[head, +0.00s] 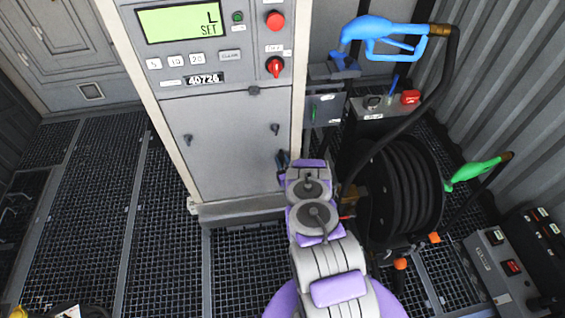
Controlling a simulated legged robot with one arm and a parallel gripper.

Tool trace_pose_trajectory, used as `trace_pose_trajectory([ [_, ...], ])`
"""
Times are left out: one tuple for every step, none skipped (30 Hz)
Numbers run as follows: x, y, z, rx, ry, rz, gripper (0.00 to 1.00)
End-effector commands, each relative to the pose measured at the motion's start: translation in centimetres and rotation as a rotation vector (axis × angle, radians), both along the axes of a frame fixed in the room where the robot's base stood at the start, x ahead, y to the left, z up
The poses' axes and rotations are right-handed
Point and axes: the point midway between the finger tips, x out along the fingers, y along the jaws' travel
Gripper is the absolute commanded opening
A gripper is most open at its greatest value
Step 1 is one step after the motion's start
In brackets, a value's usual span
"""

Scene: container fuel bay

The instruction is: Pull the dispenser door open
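The dispenser (176,86) is a tall grey cabinet with a green display and buttons at the top. Its door (228,160) is the flat grey lower panel, and it looks closed. The door has two small dark latches, a left one (187,139) and a right one (275,129). My gripper (282,160) is at the door's right edge, a little below the right latch. Its dark fingertips are small and partly hidden by my purple and grey arm. I cannot tell whether they touch the door or hold anything.
A hose reel (400,190) stands close to the right of my arm. A blue nozzle (385,38) hangs above it, and a green nozzle (472,171) is farther right. A control box (500,262) sits at lower right.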

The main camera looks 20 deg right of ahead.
Motion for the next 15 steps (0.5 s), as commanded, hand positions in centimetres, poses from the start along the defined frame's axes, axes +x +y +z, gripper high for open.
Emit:
trace_pose_trajectory([
  [-0.01, 0.0, 0.0, 0.0, 0.0, 0.0, 0.3],
  [-0.01, 0.01, 0.0, 0.0, 0.0, 0.0, 0.3],
  [-0.02, 0.01, 0.0, 0.0, 0.0, 0.0, 0.27],
  [-0.02, 0.01, 0.0, 0.0, 0.0, 0.0, 0.25],
  [-0.02, 0.01, 0.01, 0.0, 0.0, 0.0, 0.22],
  [-0.02, 0.01, 0.0, 0.0, 0.0, 0.0, 0.18],
  [-0.02, 0.02, 0.0, 0.0, 0.0, 0.001, 0.15],
  [-0.03, 0.01, 0.0, 0.0, 0.0, 0.0, 0.12],
  [-0.03, 0.01, 0.0, 0.0, 0.0, 0.0, 0.08],
  [-0.03, 0.0, 0.0, 0.0, 0.0, 0.0, 0.05],
  [-0.03, 0.0, 0.0, 0.0, 0.0, 0.0, 0.03],
  [-0.03, 0.0, 0.0, 0.0, 0.0, 0.0, 0.0],
  [-0.03, 0.0, 0.0, 0.0, 0.0, 0.0, 0.0],
  [-0.03, 0.0, 0.0, 0.0, 0.0, 0.0, 0.0],
  [-0.03, -0.01, 0.0, 0.0, 0.0, 0.0, 0.0],
])
